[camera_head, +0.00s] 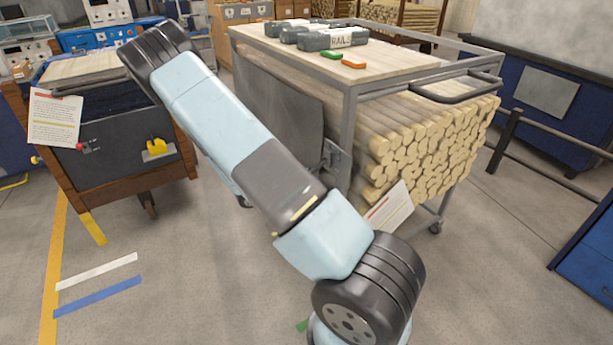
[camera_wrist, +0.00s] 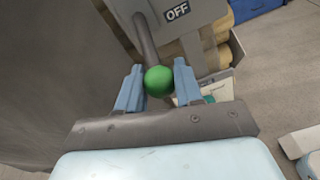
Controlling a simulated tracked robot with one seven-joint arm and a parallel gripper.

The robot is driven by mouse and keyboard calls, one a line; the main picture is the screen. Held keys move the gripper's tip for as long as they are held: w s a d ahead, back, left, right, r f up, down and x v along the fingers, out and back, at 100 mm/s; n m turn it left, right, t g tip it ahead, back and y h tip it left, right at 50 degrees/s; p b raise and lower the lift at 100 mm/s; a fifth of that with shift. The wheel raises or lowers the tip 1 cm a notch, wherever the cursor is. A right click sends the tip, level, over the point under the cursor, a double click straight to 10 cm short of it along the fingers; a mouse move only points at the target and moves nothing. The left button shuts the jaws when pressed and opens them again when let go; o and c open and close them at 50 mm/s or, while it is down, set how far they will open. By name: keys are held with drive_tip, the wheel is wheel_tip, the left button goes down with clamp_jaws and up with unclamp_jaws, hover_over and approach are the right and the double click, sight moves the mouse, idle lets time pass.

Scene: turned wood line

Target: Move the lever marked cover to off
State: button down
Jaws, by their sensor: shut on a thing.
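In the wrist view, a lever with a dark grey rod (camera_wrist: 146,40) ends in a round green knob (camera_wrist: 158,82). My gripper (camera_wrist: 158,72) is shut on the knob, with one pale blue finger on each side of it. The rod lies to the left of that label. The word cover is not seen in either view. In the head view my arm crosses the middle of the picture, and I cannot make out the gripper or the lever there.
In the head view, a metal cart (camera_head: 346,135) holds stacked round wood and grey boxes, one marked RAILS (camera_head: 336,40). A wooden-framed bin (camera_head: 185,139) with a posted notice (camera_head: 56,117) stands at left. Black railing (camera_head: 545,135) is at right. The floor between shows some free room.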

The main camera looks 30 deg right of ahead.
drive_tip(key=shift+f, duration=0.25)
idle(0.3)
drive_tip(key=c, duration=0.8)
unclamp_jaws()
drive_tip(key=shift+a+r, duration=0.1)
drive_tip(key=shift+a, duration=0.05)
drive_tip(key=a, duration=0.4)
drive_tip(key=a+r, duration=0.1)
drive_tip(key=a, duration=0.8)
drive_tip(key=shift+w+a+r, duration=0.1)
drive_tip(key=shift+a+r, duration=0.05)
drive_tip(key=shift+a, duration=0.05)
drive_tip(key=s+a+r+m+t+y, duration=0.1)
drive_tip(key=s+r+m+t+y, duration=0.1)
drive_tip(key=s+r+m+y, duration=0.3)
drive_tip(key=s+a+r+m+t+y, duration=0.1)
drive_tip(key=s+r+m+y, duration=0.4)
drive_tip(key=s+r, duration=0.7)
drive_tip(key=s+a+r+m+t+y, duration=0.1)
drive_tip(key=s+r+m+y, duration=0.3)
drive_tip(key=s+r, duration=0.5)
drive_tip(key=shift+a+r+m+t+y, duration=0.15)
drive_tip(key=shift+r+t+y, duration=0.2)
drive_tip(key=shift+r, duration=1.2)
drive_tip(key=shift+a+r+m+t+y, duration=0.15)
drive_tip(key=shift+r+y, duration=0.3)
drive_tip(key=shift+r, duration=1.15)
drive_tip(key=shift+a+r+m+t+y, duration=0.1)
drive_tip(key=shift+r+t+y, duration=0.25)
drive_tip(key=shift+r, duration=1.2)
